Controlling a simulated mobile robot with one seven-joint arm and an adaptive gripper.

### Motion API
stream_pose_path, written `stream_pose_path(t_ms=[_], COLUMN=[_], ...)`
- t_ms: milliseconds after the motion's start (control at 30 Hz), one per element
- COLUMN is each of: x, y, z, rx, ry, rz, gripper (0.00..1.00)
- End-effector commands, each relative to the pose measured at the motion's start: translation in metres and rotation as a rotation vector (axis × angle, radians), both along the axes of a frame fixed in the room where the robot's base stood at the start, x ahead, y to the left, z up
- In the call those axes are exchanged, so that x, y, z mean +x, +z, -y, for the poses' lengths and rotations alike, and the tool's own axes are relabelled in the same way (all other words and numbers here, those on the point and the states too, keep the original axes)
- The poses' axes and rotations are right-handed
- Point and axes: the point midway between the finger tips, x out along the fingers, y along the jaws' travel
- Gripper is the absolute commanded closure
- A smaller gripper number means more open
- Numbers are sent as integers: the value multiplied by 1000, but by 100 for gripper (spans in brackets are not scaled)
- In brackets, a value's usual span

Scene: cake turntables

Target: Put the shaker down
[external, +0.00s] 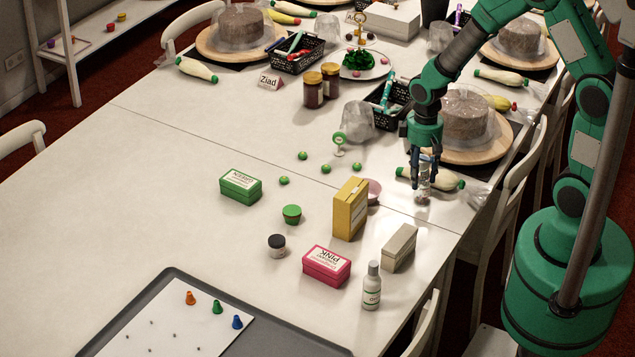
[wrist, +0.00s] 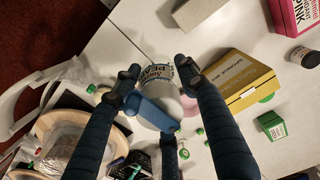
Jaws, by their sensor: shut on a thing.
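The shaker (external: 422,192) is a small clear jar with pale contents. In the wrist view the shaker (wrist: 158,70) shows a white body with a printed label that reads partly "Sugar PE". My gripper (external: 424,168) points down over the right edge of the white table (external: 150,180) and is shut on the shaker. In the wrist view the dark blue fingers of my gripper (wrist: 156,86) close around it. The shaker looks upright, at or just above the table top; I cannot tell if its base touches. Part of it is hidden by the fingers.
A piping bag (external: 436,179) lies just behind the shaker. A yellow box (external: 350,208), a beige box (external: 398,247), a pink box (external: 326,265) and a white bottle (external: 372,286) stand to the left and front.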

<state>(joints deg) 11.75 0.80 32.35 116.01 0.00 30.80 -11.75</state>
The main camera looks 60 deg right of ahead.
Motion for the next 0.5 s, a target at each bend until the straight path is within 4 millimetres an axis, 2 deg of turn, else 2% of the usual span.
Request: stream_pose_path(t_ms=[100,500], x=[30,122], y=[2,4], z=[0,-5], rx=[0,0], ry=[1,0], rz=[1,0], gripper=[90,90])
